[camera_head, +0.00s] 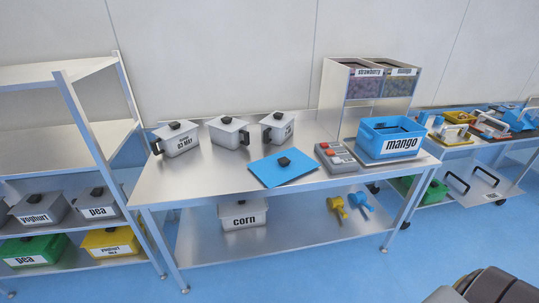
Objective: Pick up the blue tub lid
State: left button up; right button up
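The blue tub lid (283,169) lies flat on the steel table, left of the middle of its right half. It is a blue square panel with a black knob on top. The open blue tub (389,138), labelled "mango", stands to its right on the same table, with its dark inside showing. A dark, rounded part, probably of my own arm, shows at the bottom right corner. No gripper fingers can be made out there, and neither gripper is near the lid.
Several lidded grey tubs (228,133) stand behind the lid. A grey device with red buttons (337,158) sits between lid and blue tub. A dispenser (369,82) stands behind. Shelves (66,132) stand at left. The table's front left is clear.

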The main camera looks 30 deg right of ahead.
aim_at(274, 170)
jog(key=i+l, duration=0.8)
jog(key=l+z, duration=0.05)
jog(key=l, duration=0.05)
